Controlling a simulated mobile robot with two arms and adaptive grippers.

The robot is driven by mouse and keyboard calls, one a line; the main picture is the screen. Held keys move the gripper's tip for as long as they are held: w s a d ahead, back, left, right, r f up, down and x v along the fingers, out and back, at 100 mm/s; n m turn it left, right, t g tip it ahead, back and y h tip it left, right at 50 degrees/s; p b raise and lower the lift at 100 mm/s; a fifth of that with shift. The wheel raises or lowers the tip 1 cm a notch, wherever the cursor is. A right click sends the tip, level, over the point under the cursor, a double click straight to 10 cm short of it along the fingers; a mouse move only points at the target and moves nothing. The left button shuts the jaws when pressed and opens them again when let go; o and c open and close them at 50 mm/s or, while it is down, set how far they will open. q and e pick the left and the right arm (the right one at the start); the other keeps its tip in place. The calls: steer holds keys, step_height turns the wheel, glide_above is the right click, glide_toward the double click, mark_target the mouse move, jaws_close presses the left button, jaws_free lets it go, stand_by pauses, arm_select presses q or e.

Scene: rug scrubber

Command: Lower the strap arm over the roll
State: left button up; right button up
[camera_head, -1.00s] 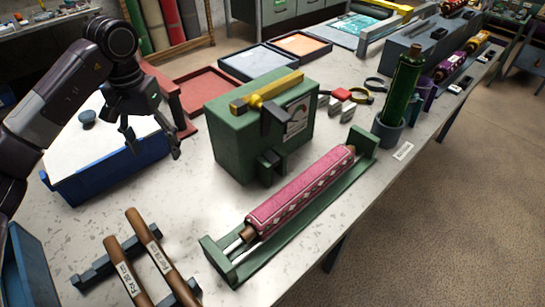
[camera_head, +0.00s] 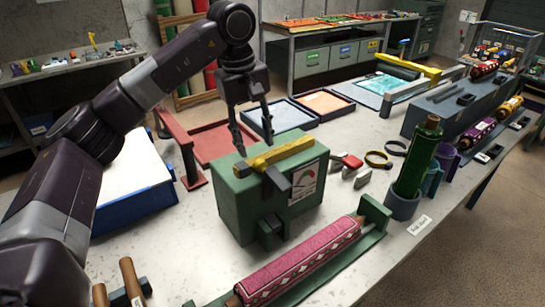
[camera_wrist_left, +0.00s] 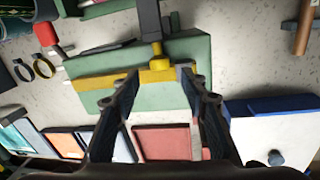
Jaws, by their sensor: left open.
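The pink patterned roll (camera_head: 300,262) lies in a long green cradle (camera_head: 375,212) at the front of the bench. Behind it stands a green box (camera_head: 240,207) with a gauge label. A yellow bar (camera_head: 290,152) lies across its top, with a dark arm (camera_head: 277,179) attached that juts toward the roll; I take this to be the strap arm. My left gripper (camera_head: 253,146) points down, open, over the rear of the box top. In the left wrist view the yellow bar (camera_wrist_left: 95,82) crosses at its open fingertips (camera_wrist_left: 160,76). I cannot tell whether they touch it. My right gripper is not in view.
A blue bin with a white lid (camera_head: 135,185) and a red frame (camera_head: 188,150) stand left of the box. Shallow trays (camera_head: 325,104) lie behind it. A green bottle in a grey cup (camera_head: 403,205) stands to the right. Wooden rods (camera_head: 132,280) lie front left.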

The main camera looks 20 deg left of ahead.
arm_select(q)
steer(key=shift+w+d+f+p, duration=0.2)
steer(key=shift+f+p, duration=0.1)
steer(key=shift+f, duration=1.25)
steer(key=shift+w+d+f+p, duration=0.15)
steer(key=shift+f+p, duration=0.15)
steer(key=shift+f, duration=1.25)
steer(key=shift+a, duration=0.1)
steer(key=shift+c, duration=0.3)
jaws_close()
